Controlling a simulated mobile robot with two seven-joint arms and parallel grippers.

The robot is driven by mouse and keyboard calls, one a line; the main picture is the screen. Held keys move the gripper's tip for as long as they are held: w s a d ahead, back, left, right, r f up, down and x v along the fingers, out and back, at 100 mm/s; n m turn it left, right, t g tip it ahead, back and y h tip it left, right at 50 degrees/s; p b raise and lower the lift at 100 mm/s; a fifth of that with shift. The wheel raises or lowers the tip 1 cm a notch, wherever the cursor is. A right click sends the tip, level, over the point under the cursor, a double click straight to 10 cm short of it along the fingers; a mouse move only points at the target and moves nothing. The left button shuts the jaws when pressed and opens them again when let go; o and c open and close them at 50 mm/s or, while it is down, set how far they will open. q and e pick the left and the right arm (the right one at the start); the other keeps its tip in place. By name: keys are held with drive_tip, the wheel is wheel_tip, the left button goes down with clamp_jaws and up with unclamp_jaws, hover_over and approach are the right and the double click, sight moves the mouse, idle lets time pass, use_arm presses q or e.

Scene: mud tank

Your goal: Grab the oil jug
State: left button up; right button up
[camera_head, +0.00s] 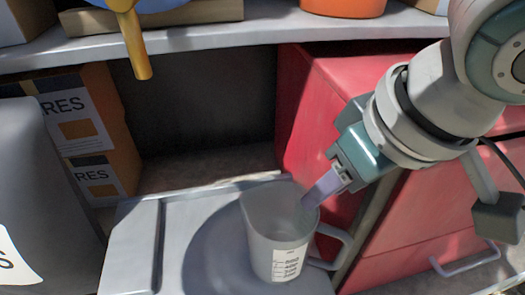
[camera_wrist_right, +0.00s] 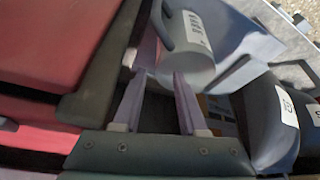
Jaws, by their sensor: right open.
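The oil jug (camera_head: 268,238) is a grey, cup-shaped jug with a printed measuring scale on its front and a handle on its right. It stands upright on a light grey tray. My right gripper (camera_head: 312,197) comes in from the upper right, with its fingers at the jug's right rim, above the handle. In the right wrist view the jug (camera_wrist_right: 192,45) lies just beyond the open fingers (camera_wrist_right: 165,60), its handle close to the fingertips. Whether the fingers touch it I cannot tell. My left gripper is not in view.
The light grey tray (camera_head: 133,250) is under the jug. A red cabinet (camera_head: 425,225) stands at right, brown boxes (camera_head: 92,135) and a dark grey container (camera_head: 40,190) at left. Above is a shelf (camera_head: 270,22) with an orange pot (camera_head: 343,7) and a yellow spout (camera_head: 132,42) hanging over its edge.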

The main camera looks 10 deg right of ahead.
sight(298, 214)
drive_tip(key=b+x, duration=0.3)
drive_tip(key=x, duration=0.3)
drive_tip(key=shift+w+f, duration=0.15)
drive_tip(key=shift+f, duration=0.1)
drive_tip(key=shift+c, duration=0.4)
clamp_jaws()
idle(0.7)
